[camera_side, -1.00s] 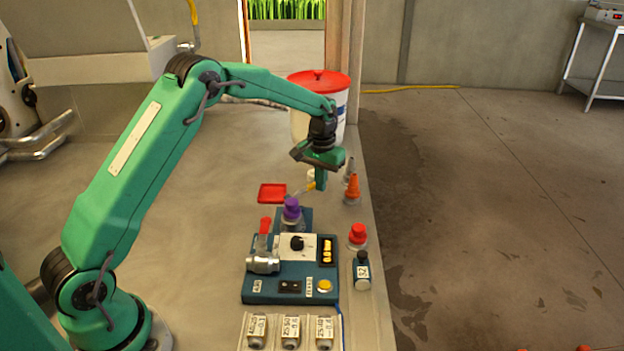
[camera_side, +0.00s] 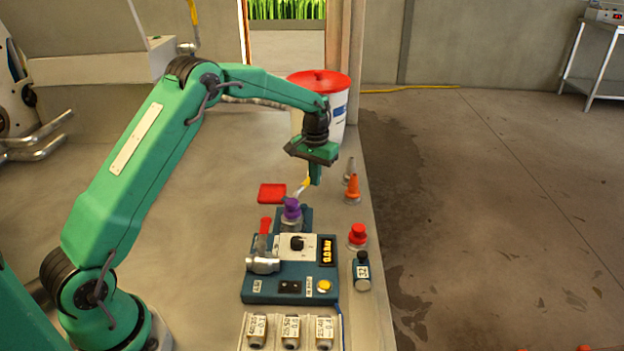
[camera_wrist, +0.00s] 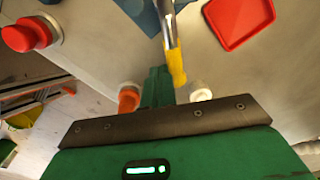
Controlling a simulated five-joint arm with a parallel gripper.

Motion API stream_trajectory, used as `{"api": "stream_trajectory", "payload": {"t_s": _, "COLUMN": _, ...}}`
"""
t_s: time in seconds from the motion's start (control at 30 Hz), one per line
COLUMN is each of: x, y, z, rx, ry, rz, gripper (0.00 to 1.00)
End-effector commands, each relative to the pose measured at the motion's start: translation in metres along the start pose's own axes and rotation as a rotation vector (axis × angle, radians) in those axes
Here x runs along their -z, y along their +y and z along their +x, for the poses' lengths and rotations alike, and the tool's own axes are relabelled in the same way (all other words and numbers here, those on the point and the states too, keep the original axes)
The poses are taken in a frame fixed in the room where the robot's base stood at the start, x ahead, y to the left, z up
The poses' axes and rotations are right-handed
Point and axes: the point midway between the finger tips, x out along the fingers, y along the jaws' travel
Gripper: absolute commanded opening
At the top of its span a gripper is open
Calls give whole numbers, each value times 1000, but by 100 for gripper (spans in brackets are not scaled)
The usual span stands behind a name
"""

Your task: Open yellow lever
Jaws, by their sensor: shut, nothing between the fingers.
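The yellow lever (camera_side: 306,183) is a metal rod with a yellow end, behind the purple cap on the blue panel. In the wrist view the yellow end of the lever (camera_wrist: 176,68) points toward my gripper. My gripper (camera_side: 315,181) is shut and empty, pointing down just right of the lever's end. In the wrist view the green fingers of my gripper (camera_wrist: 157,75) stand close beside the yellow end, on its left. I cannot tell whether they touch it.
The blue panel (camera_side: 258,292) carries a purple cap (camera_side: 291,208), a red handle (camera_side: 265,225) and a lit display (camera_side: 327,251). An orange cone (camera_side: 353,189) and a red-capped part (camera_side: 358,235) stand to the right. A red tray (camera_side: 272,193) lies left. A white bucket (camera_side: 338,115) stands behind.

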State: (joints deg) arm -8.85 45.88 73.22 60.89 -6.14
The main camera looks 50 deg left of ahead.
Motion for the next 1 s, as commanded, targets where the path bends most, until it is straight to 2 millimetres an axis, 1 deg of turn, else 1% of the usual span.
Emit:
{"api": "stream_trajectory", "payload": {"t_s": 0.37, "x": 0, "y": -2, "z": 0, "rx": 0, "ry": 1, "rz": -1, "gripper": 0}}
{"api": "stream_trajectory", "payload": {"t_s": 0.8, "x": 3, "y": -27, "z": 0, "rx": 0, "ry": 1, "rz": -2, "gripper": 0}}
{"api": "stream_trajectory", "payload": {"t_s": 1.0, "x": 3, "y": -29, "z": 0, "rx": 0, "ry": 1, "rz": 0, "gripper": 0}}
